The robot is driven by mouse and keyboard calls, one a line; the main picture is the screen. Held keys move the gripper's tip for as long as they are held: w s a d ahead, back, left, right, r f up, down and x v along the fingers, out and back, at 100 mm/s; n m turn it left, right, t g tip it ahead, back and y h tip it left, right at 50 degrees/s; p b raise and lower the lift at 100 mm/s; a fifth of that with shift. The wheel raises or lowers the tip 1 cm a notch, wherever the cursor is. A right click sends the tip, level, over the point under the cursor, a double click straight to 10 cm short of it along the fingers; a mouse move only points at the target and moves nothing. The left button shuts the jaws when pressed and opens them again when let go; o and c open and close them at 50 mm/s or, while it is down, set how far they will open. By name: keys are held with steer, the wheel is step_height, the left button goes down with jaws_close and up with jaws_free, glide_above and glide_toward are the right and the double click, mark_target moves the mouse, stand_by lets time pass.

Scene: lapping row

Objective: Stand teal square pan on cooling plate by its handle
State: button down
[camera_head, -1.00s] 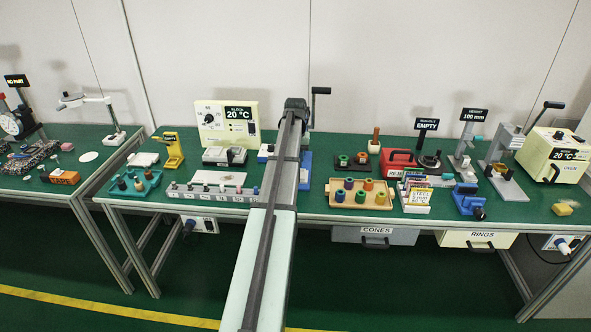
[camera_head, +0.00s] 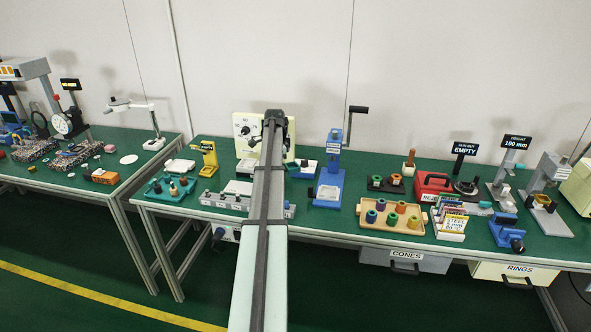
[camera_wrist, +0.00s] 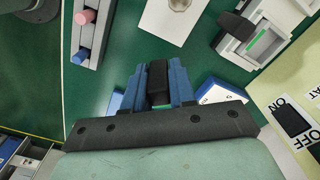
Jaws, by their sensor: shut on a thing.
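In the wrist view my gripper (camera_wrist: 158,85) has blue fingers shut on a black handle (camera_wrist: 157,72) that stands up between them. A small teal-green patch (camera_wrist: 163,106) shows at the foot of the handle; the rest of the pan is hidden behind the gripper. A flat white plate (camera_wrist: 153,28) with a small grey round piece on it lies ahead at the top; I cannot tell if it is the cooling plate. In the head view my arm hides the gripper and the pan.
A rack with pink and blue pegs (camera_wrist: 78,38) lies to the left in the wrist view. A grey device (camera_wrist: 238,27) and a cream unit with an ON/OFF switch (camera_wrist: 290,122) are at the right. In the head view a blue stand (camera_head: 329,183) is right of my arm.

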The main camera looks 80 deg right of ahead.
mark_target(243, 188)
steer(key=w+f+m, duration=0.2)
steer(key=w+m, duration=0.5)
steer(key=w, duration=0.8)
steer(key=shift+a+f, duration=0.1)
steer(key=shift+f, duration=2.75)
steer(key=shift+f, duration=0.6)
steer(key=c, duration=0.8)
jaws_free()
steer(key=shift+c, duration=0.2)
steer(key=shift+r, duration=0.1)
